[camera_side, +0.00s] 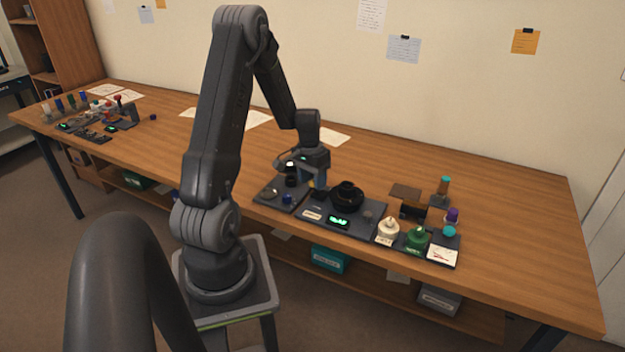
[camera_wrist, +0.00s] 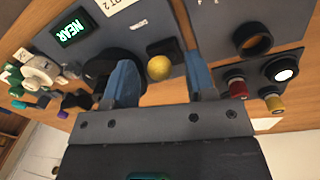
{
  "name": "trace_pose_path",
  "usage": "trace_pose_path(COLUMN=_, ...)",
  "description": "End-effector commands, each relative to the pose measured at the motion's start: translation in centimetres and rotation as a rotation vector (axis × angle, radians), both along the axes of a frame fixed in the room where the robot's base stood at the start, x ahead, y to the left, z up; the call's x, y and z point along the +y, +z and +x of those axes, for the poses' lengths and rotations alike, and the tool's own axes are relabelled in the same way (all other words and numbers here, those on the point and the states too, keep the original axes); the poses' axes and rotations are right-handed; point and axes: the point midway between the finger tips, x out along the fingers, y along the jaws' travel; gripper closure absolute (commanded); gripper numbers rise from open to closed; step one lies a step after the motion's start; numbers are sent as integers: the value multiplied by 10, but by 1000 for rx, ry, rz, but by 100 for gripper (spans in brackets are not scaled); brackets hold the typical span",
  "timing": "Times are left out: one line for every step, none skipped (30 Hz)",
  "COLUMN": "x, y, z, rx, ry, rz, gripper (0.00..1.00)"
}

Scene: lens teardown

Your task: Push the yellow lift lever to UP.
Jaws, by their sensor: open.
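The yellow round knob (camera_wrist: 160,68), which looks like the lift lever's end, shows in the wrist view beside a dark block (camera_wrist: 164,47) on a grey panel. My gripper (camera_wrist: 162,75) is open, with its blue fingers on either side of the knob in the picture. I cannot tell whether either finger touches it. In the side view my gripper (camera_side: 318,191) is low over the panel, left of a black round part (camera_side: 347,196), and mostly hides the lever. No UP mark is readable.
A green display (camera_wrist: 74,30) reads NEAR on the same panel.

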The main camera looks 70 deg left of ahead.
Motion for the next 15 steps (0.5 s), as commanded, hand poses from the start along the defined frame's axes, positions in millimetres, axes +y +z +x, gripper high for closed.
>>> trace_pose_path(x=-1, y=-2, z=0, rx=0, ry=0, rz=-1, gripper=49)
trace_pose_path(x=-1, y=-2, z=0, rx=0, ry=0, rz=-1, gripper=49)
trace_pose_path(x=-1, y=-3, z=0, rx=1, ry=0, rz=0, gripper=49)
trace_pose_path(x=-1, y=-3, z=0, rx=1, ry=-1, rz=0, gripper=49)
trace_pose_path(x=-1, y=-3, z=0, rx=1, ry=-1, rz=0, gripper=49)
trace_pose_path(x=0, y=-3, z=0, rx=1, ry=-1, rz=0, gripper=49)
trace_pose_path(x=0, y=-2, z=0, rx=1, ry=-1, rz=0, gripper=49)
trace_pose_path(x=-1, y=-2, z=0, rx=1, ry=-1, rz=0, gripper=49)
trace_pose_path(x=0, y=-2, z=0, rx=1, ry=-1, rz=0, gripper=50)
trace_pose_path(x=0, y=-2, z=0, rx=1, ry=-1, rz=0, gripper=53)
trace_pose_path(x=0, y=-2, z=0, rx=1, ry=0, rz=0, gripper=56)
trace_pose_path(x=0, y=-2, z=0, rx=1, ry=0, rz=0, gripper=60)
trace_pose_path(x=0, y=-2, z=0, rx=0, ry=0, rz=0, gripper=63)
trace_pose_path(x=0, y=-2, z=0, rx=0, ry=0, rz=0, gripper=66)
trace_pose_path(x=0, y=-2, z=0, rx=0, ry=0, rz=0, gripper=70)
